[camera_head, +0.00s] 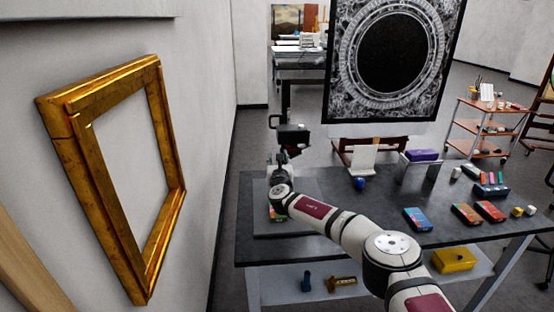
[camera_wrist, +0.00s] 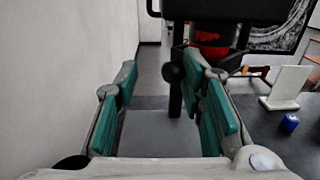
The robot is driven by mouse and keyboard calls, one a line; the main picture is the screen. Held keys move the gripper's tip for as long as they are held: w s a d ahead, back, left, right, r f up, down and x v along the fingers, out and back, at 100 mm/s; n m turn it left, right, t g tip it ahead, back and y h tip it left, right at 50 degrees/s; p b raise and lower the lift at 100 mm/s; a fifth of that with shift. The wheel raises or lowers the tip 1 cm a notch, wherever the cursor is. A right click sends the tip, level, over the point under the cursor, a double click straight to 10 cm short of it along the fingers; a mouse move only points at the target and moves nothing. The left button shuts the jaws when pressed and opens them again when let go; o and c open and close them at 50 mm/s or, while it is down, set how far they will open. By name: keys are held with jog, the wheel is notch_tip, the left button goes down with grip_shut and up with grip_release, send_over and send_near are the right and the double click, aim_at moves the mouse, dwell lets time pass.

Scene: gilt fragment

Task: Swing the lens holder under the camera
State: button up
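A black camera-like device (camera_head: 293,133) stands on a dark post at the table's far left corner. In the wrist view its dark body (camera_wrist: 195,9) fills the top, with a red band (camera_wrist: 210,40) below it. A round dark knob (camera_wrist: 173,72) sits beside the black post (camera_wrist: 175,100). I cannot tell for sure which part is the lens holder. My gripper (camera_head: 281,163) is just in front of and below the device. In the wrist view my gripper (camera_wrist: 168,95) is open, green pads wide apart, with the post seen between them near the right finger. Contact is unclear.
The dark table (camera_head: 320,184) holds a white stand (camera_head: 362,160), a blue jar (camera_head: 360,183), a purple block (camera_head: 421,155) and several coloured boxes to the right. A gilt frame (camera_head: 88,170) hangs on the left wall. A large dark ornate panel (camera_head: 335,60) stands behind.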

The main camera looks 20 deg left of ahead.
jog(key=shift+w+d+r, duration=0.1)
jog(key=shift+w+d, duration=0.45)
jog(key=shift+d, duration=0.05)
jog(key=a+v, duration=0.1)
jog(key=v, duration=1.1)
jog(key=shift+s, duration=0.55)
jog(key=shift+c, duration=0.2)
